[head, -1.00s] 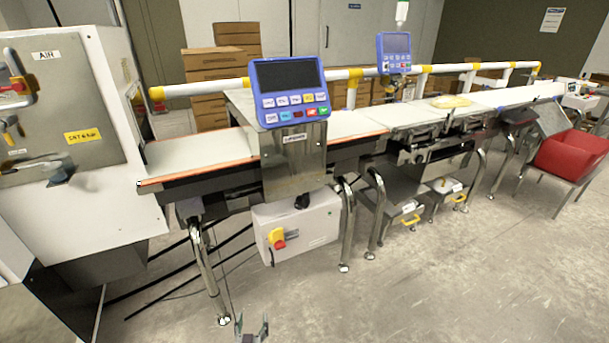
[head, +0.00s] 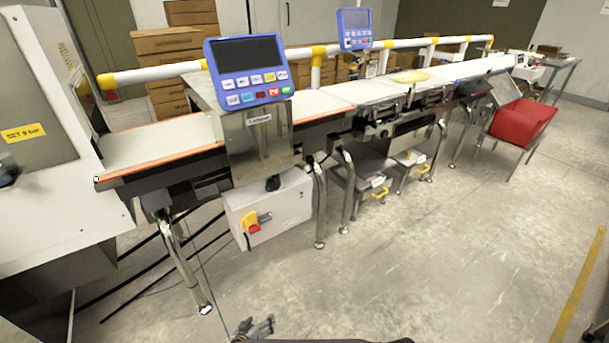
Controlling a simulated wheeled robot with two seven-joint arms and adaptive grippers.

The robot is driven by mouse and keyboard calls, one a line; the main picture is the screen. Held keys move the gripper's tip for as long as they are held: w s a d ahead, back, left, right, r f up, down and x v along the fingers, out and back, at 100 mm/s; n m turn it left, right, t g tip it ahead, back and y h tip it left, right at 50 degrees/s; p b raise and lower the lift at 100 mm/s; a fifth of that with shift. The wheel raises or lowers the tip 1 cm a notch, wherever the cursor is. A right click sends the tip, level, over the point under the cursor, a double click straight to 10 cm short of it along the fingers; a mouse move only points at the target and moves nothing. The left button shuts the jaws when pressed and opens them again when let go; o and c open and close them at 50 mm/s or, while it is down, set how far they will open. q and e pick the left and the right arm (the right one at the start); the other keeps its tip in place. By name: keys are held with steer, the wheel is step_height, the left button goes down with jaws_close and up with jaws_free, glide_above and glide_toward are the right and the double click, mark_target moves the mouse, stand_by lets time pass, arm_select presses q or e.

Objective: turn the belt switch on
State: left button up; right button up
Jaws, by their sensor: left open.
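The belt switch (head: 252,221) is a red and yellow rotary handle on the front of a light grey control box (head: 285,206). The box hangs under the near end of the conveyor belt (head: 165,142). The switch handle looks tilted, but I cannot read its marked position. My left gripper (head: 258,325) shows at the bottom edge of the head view, below the box and well apart from it. It is open and empty. My right gripper is not in view.
A blue control panel (head: 248,68) stands above the box, and a second blue panel (head: 355,28) is farther back. Metal legs (head: 319,205) flank the box. A red bin (head: 521,123) stands at the right. The floor (head: 420,250) in front is clear.

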arm_select(q)
steer(key=s+a+r+m+g+y, duration=0.2)
steer(key=s+r+m+g, duration=0.2)
steer(key=s+r+g, duration=0.5)
steer(key=s+t+p, duration=0.1)
steer(key=s, duration=0.7)
steer(key=shift+s+a+p, duration=0.15)
steer(key=shift+a+p, duration=0.15)
steer(key=shift+a, duration=0.05)
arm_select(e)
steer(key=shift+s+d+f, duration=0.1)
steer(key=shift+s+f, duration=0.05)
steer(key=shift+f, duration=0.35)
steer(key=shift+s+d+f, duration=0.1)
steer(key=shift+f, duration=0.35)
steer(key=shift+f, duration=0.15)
